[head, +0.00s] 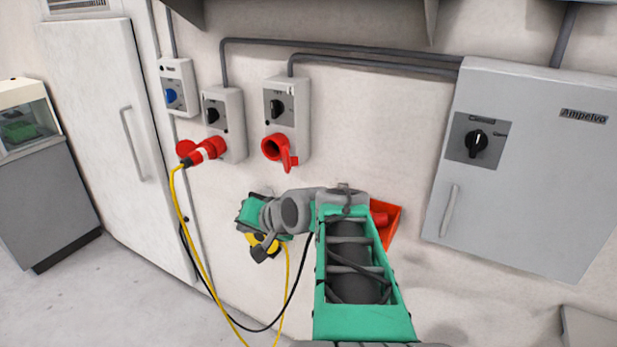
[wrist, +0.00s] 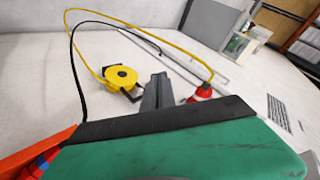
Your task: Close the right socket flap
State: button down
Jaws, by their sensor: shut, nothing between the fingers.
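The right socket (head: 272,147) is a red round outlet under a grey switch box on the wall in the head view. Its red flap (head: 287,155) stands open, off the socket mouth at the lower right. My gripper (head: 260,254) is below and slightly left of this socket, apart from the flap, with its small dark fingers pointing down. In the wrist view the grey fingers (wrist: 158,90) are together and empty. I cannot make out the right socket or its flap in the wrist view.
A red plug (head: 205,151) with a yellow cable sits in the left socket. The cable hangs to the floor. A yellow reel (wrist: 122,78) is near my gripper. An orange bin (head: 393,214) is behind my arm. A grey cabinet (head: 520,170) stands at right.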

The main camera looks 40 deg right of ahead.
aim_at(291, 160)
jog(key=s+d+r+m+t+h+b, duration=0.1)
jog(key=s+d+r+m+t+h, duration=0.2)
jog(key=d, duration=0.5)
jog(key=s+d+r+m+t+b, duration=0.1)
jog(key=s+d+m+t+b, duration=0.2)
jog(key=d, duration=0.4)
jog(key=s+d+r+m+t+h, duration=0.1)
jog(key=s+d+r+m+h, duration=0.15)
jog(key=d+m, duration=0.4)
jog(key=w+n+p, duration=0.1)
jog(key=w+p, duration=0.3)
jog(key=w, duration=0.7)
jog(key=shift+a+r+y, duration=0.2)
jog(key=shift+r+y, duration=0.05)
jog(key=shift+y, duration=0.2)
